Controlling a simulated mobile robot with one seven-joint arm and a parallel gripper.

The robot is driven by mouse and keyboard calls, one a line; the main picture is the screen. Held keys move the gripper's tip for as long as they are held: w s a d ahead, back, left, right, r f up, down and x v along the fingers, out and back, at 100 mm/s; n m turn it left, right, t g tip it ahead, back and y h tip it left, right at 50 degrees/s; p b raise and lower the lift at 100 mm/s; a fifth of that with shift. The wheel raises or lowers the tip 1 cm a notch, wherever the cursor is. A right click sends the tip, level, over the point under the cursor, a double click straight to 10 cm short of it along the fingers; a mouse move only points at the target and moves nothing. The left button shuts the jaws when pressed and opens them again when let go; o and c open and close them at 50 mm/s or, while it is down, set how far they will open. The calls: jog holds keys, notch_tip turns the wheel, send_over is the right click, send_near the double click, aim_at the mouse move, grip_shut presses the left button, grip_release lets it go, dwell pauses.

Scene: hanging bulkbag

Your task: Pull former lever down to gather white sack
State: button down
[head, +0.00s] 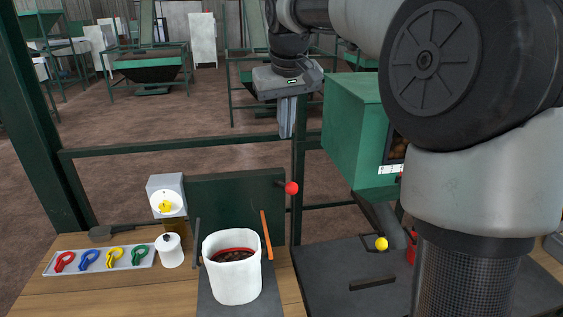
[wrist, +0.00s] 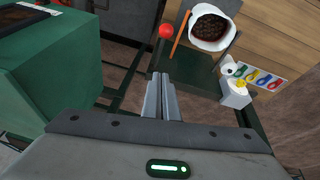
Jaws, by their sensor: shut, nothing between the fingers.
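The white sack (head: 236,284) stands upright and open on a dark plate, filled with dark brown contents. It also shows in the wrist view (wrist: 214,45). A lever with a red ball knob (head: 291,188) sticks out at the upper right of the green panel behind the sack; the knob also shows in the wrist view (wrist: 167,31). An orange bar (head: 266,235) and a grey bar (head: 197,242) flank the sack. My gripper (head: 286,134) is shut and empty, pointing down, above and beyond the red knob and apart from it. It also shows in the wrist view (wrist: 161,76).
A green machine box (head: 352,130) stands right of my gripper, with a yellow knob (head: 381,243) below it. A tray (head: 140,262) of coloured clips and a white spool (head: 171,251) lie left of the sack. A green rail (head: 120,150) runs behind the bench.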

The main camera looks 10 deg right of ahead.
jog(key=shift+s+d+f, duration=0.1)
jog(key=shift+d+f, duration=0.1)
jog(key=shift+f, duration=2.7)
jog(key=shift+d+f, duration=0.15)
jog(key=shift+f, duration=2.7)
jog(key=shift+f, duration=0.1)
